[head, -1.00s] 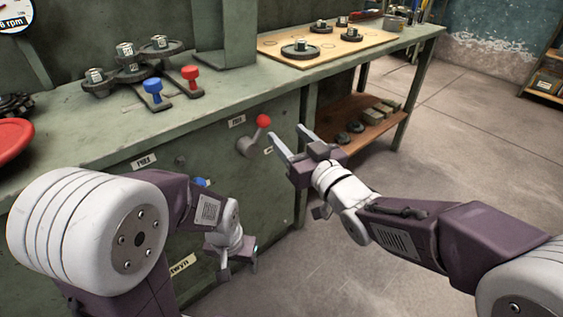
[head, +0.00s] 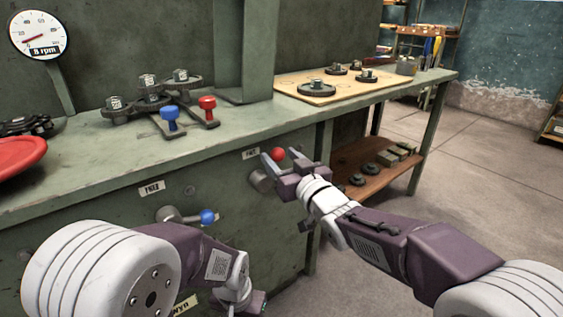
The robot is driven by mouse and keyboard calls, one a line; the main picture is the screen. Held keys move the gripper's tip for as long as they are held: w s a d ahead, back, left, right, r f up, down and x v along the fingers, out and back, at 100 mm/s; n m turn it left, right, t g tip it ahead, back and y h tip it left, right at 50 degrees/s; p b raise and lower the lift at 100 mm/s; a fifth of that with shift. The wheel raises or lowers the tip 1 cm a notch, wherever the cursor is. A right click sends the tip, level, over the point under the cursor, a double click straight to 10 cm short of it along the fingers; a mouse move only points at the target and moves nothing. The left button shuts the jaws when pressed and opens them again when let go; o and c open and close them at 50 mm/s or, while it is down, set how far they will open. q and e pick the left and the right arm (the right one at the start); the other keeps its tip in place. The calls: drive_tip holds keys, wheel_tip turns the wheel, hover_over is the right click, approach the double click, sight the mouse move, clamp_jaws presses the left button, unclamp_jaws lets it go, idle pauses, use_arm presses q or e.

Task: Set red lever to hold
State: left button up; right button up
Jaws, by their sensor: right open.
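The red lever has a grey pivot (head: 260,181) on the green cabinet front and a red ball knob (head: 278,154). Its arm points up and to the right from the pivot. My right gripper (head: 277,155) is open, with its two fingertips around the knob in this view; I cannot tell whether they touch it. A small label (head: 251,154) is above the pivot, too small to read surely. The gripper hides the area right of the pivot. My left gripper (head: 257,303) is low at the bottom edge, its fingers mostly out of view.
A blue-knobbed lever (head: 207,216) is on the cabinet, lower left, pointing right. On the bench, blue (head: 169,117) and red (head: 207,108) handles stand beside gears. A dial gauge (head: 38,35) hangs upper left. A wooden board (head: 300,90) holds gears. Floor at right is clear.

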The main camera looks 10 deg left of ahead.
clamp_jaws()
idle(1.4)
